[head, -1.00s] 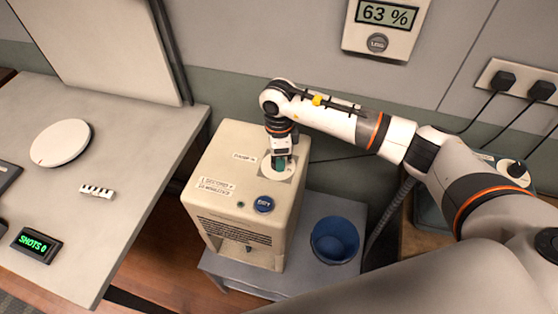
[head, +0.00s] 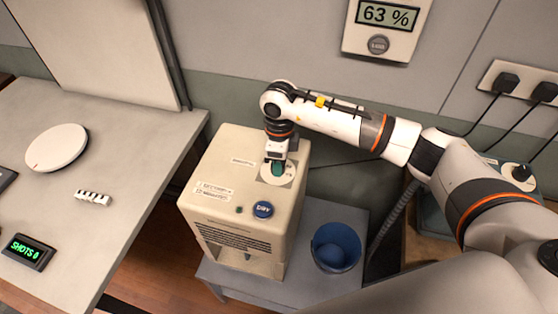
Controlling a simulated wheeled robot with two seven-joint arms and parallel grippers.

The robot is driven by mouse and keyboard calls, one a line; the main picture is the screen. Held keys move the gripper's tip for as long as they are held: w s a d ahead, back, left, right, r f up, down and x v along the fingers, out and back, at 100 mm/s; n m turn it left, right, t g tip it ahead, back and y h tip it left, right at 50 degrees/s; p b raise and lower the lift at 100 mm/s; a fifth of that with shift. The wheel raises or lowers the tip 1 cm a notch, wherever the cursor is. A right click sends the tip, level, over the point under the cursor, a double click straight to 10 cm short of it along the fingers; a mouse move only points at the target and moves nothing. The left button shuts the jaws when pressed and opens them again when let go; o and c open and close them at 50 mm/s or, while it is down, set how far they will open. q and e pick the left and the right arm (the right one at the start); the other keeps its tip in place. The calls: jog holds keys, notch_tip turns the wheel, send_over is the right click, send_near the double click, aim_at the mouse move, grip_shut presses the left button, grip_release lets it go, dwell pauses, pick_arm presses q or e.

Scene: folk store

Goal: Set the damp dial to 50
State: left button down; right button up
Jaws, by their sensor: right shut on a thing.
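The beige machine (head: 232,180) stands on a low grey table, with a pale round dial plate (head: 290,180) on its top at the right rear. A green dial knob (head: 277,168) sits on that plate. My right gripper (head: 277,163) points down from above and is shut on the knob, hiding much of it. I cannot read the dial's marks. A wall display (head: 387,15) above reads 63 %. My left gripper is not in view.
A counter (head: 120,190) at left holds a white disc (head: 57,148) and a SHOTS 0 display (head: 28,251). Plugs and cords hang at right.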

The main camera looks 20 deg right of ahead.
jog(key=o, duration=1)
jog(key=shift+c, duration=0.2)
jog(key=shift+r, duration=0.15)
jog(key=shift+r, duration=0.35)
notch_tip(320, 180, up, 11)
jog(key=b, duration=0.3)
jog(key=shift+w+d+b, duration=0.15)
jog(key=shift+w+b, duration=0.1)
jog(key=shift+b, duration=0.15)
